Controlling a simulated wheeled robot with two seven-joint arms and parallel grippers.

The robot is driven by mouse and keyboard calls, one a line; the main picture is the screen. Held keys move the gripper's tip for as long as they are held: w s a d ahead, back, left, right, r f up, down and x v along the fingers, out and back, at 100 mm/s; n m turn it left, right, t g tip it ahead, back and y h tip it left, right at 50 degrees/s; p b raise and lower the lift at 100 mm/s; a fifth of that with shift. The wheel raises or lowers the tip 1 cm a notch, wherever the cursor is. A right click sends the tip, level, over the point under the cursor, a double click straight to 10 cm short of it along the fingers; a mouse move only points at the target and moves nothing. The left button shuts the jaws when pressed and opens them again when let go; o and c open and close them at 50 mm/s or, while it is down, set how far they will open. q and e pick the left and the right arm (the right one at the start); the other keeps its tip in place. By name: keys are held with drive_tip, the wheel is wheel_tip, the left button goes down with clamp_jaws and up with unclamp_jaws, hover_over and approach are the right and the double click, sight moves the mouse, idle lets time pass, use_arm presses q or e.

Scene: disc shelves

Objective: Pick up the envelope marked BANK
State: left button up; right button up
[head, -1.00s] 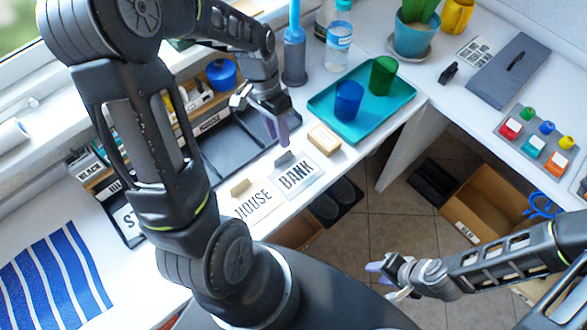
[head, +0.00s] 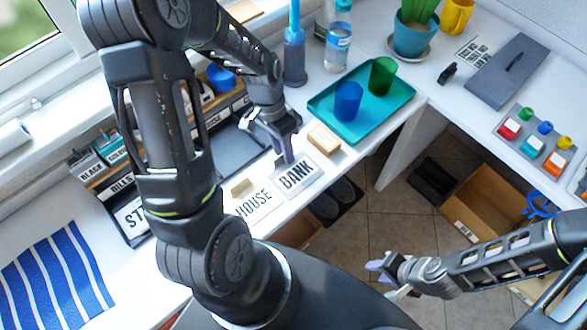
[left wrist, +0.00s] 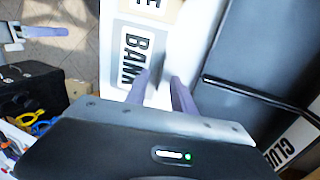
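The BANK envelope (head: 298,178) lies flat on the white desk near its front edge, a grey card with a white label. In the left wrist view, its label (left wrist: 133,55) shows just beyond the fingers. My left gripper (head: 284,155) is at the envelope's back edge, where its grey tab stood in view earlier; the fingers hide that tab. In the left wrist view, its two fingers (left wrist: 164,88) are apart, and I see nothing clamped between them. My right gripper (head: 384,281) hangs over the floor, open and empty, away from the envelope.
The HOUSE envelope (head: 256,201) lies just left of BANK. A wooden block (head: 324,140) sits close to its right, with a teal tray (head: 398,101) holding two cups behind. A dark tray and labelled bins line the window side.

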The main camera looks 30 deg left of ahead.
idle(0.4)
use_arm(q)
clamp_jaws()
idle(0.4)
